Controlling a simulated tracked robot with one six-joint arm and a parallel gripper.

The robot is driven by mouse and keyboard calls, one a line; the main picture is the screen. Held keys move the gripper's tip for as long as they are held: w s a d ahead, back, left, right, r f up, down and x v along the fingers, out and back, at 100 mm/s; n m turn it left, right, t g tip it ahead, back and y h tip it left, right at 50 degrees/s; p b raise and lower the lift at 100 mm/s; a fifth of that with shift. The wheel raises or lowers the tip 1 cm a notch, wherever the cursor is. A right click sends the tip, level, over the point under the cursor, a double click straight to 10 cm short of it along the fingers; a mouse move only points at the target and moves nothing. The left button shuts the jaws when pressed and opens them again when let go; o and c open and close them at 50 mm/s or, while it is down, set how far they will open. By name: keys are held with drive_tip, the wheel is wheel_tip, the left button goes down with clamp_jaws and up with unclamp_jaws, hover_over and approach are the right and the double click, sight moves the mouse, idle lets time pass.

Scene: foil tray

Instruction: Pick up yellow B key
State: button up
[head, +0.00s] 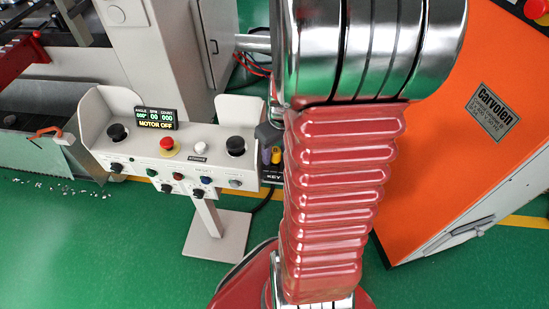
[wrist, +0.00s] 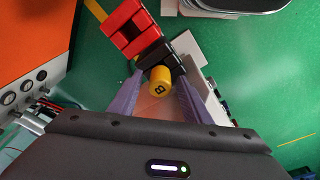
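The yellow B key (wrist: 160,80) shows in the wrist view as a short yellow cylinder with a black "B", in front of a black holder (wrist: 158,55). My gripper (wrist: 159,74) is open. Its two purple fingers stand on either side of the key, with a small gap seemingly left at each side. In the head view my arm hides most of the gripper. The yellow key (head: 276,155) shows as a small patch beside a purple finger, just above the black holder marked "KEY" (head: 272,176) at the right end of the control panel.
The white control panel (head: 190,150) with knobs and buttons stands left of my arm; its display reads "MOTOR OFF". A red block (wrist: 130,28) adjoins the black holder. An orange cabinet (head: 440,130) stands to the right. Green floor (head: 110,260) is open in front.

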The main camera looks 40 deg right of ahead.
drive_tip(key=c, duration=1)
drive_tip(key=shift+r, duration=0.15)
wheel_tip(320, 180, up, 18)
drive_tip(key=shift+f, duration=0.1)
idle(0.8)
drive_tip(key=shift+r, duration=2.7)
